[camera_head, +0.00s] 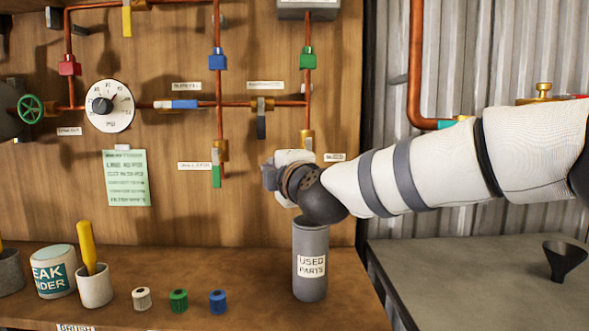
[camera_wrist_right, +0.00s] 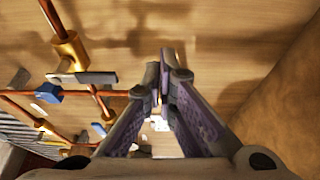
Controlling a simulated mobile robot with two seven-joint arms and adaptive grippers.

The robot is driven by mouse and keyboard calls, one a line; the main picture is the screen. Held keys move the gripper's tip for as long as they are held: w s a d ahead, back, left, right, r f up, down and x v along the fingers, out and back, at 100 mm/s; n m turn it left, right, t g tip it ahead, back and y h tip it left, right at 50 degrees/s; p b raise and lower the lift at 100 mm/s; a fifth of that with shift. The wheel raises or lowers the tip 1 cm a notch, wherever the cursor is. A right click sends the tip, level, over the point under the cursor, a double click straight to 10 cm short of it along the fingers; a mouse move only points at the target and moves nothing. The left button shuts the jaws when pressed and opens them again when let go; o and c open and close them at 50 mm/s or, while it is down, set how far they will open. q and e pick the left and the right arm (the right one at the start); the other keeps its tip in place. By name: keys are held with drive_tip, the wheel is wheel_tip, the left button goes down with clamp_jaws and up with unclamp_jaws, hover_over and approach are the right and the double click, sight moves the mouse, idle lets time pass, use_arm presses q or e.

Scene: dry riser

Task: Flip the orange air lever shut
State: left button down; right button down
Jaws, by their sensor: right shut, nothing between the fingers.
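A yellow-orange lever (camera_head: 127,21) hangs straight down from a pipe at the top left of the head view; I cannot tell if it is the air lever. A brass valve (camera_head: 307,139) shows just above my right gripper (camera_head: 276,176), which hides whatever hangs below it. My right gripper is shut and empty, in front of the wooden board. In the wrist view, the fingers of the right gripper (camera_wrist_right: 160,68) are together, pointing toward the board. No orange lever shows clearly there. My left gripper is not in view.
A used-parts cylinder (camera_head: 311,240) stands below my right gripper. A black funnel (camera_head: 565,259) stands on the right-hand bench.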

drive_tip(key=d, duration=0.3)
drive_tip(key=shift+w+d, duration=0.3)
drive_tip(key=shift+d, duration=0.1)
drive_tip(key=shift+w+d, duration=0.1)
